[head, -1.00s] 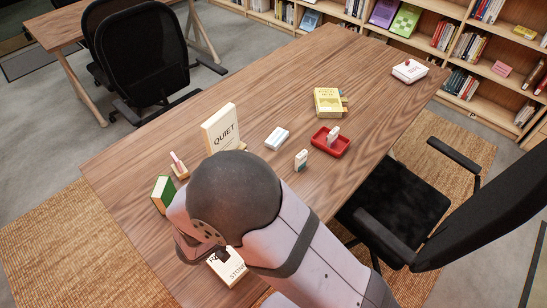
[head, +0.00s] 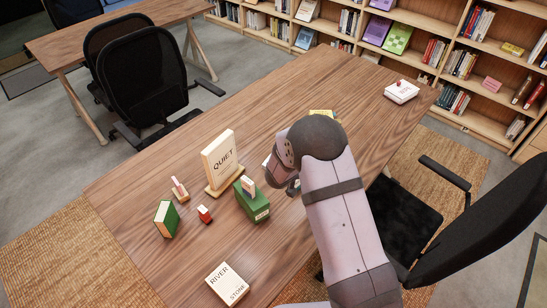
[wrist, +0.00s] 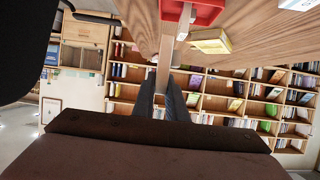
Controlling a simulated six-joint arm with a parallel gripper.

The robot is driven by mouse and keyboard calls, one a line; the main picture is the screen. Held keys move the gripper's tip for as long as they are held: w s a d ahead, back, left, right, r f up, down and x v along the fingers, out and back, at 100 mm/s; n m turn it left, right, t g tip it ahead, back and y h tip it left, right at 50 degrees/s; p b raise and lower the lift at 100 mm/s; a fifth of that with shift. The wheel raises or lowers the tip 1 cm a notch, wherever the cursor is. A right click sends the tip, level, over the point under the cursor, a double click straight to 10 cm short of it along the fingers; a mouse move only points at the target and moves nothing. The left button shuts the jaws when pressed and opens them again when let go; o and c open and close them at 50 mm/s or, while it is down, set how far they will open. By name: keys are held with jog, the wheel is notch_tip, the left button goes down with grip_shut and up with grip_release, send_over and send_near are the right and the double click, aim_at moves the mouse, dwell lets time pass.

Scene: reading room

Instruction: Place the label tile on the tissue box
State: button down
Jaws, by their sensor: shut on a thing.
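My gripper (wrist: 161,94) shows in the wrist view with its two dark fingers shut on a slim tan piece, which I take to be the label tile (wrist: 164,66). In the head view my own wrist hides the fingers and the tile. A green box (head: 255,207), which seems to be the tissue box, stands on the table to the left of my wrist. A small upright pale piece (head: 248,184) is on its top; I cannot tell whether it is a tissue. My gripper is apart from the box.
A QUIET sign (head: 220,160) stands behind the green box. A small red thing (head: 205,214) and a green-sided book (head: 166,218) are to its left. A RIVER STONE book (head: 228,284) lies in front. The wrist view shows a red tray (wrist: 205,12) and a yellow book (wrist: 210,41).

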jog(key=w+a+r+n+t+y, duration=0.35)
jog(key=w+a+n+y, duration=0.35)
jog(key=w+a, duration=0.55)
jog(key=s+a+f+n+y+p, duration=0.1)
jog(key=s+a+f+n+y, duration=0.1)
jog(key=a+f, duration=0.3)
jog(key=shift+a+f+t+y+p, duration=0.2)
jog(key=shift+f+t+y+p, duration=0.15)
jog(key=shift+f, duration=1.6)
jog(key=shift+s+f, duration=0.1)
jog(key=shift+f+p, duration=0.45)
jog(key=shift+f, duration=1.55)
jog(key=shift+f, duration=0.2)
